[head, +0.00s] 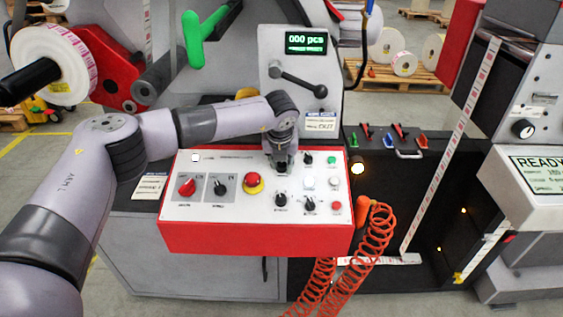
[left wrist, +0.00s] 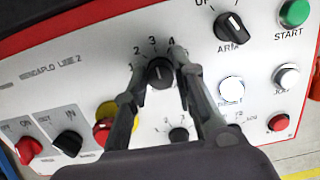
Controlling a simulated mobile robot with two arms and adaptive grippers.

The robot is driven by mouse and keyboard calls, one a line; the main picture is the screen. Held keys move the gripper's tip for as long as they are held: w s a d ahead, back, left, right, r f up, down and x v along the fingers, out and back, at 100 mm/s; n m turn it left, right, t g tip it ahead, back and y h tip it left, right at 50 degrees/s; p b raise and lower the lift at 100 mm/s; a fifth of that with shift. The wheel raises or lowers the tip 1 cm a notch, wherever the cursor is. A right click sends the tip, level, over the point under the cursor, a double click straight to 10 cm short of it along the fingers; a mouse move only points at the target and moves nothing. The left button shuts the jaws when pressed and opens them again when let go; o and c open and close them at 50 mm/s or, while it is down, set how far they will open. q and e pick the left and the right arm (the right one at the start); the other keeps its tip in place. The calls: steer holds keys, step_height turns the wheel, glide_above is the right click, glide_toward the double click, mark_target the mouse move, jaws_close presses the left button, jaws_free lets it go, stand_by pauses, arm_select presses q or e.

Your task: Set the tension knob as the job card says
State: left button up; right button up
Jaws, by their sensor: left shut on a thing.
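The tension knob appears to be the black knob (left wrist: 160,73) with a scale of numbers, 2, 3 and 4 among them, in the left wrist view. My left gripper (left wrist: 161,66) has one finger on each side of it and is shut on it. In the head view, my left gripper (head: 281,167) reaches down onto the upper middle of the red-edged white control panel (head: 215,160) and hides this knob. Its exact pointer setting is hard to read. White cards (head: 151,187) and (head: 320,122) show, but their print is too small to read.
Close by on the panel are a red mushroom button (head: 253,180), selector knobs (head: 220,186) and a green START button (left wrist: 294,13). An orange coiled hose (head: 375,230) hangs at the panel's right. A lever (head: 300,82) stands behind.

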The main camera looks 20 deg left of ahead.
arm_select(q)
jaws_close()
steer(key=shift+f+m+b, duration=0.1)
steer(key=shift+m+b, duration=1.5)
steer(key=shift+m, duration=0.5)
steer(key=shift+m+h+b, duration=0.4)
steer(key=shift+m+b, duration=0.05)
steer(key=shift+m, duration=0.85)
steer(key=o, duration=0.7)
jaws_free()
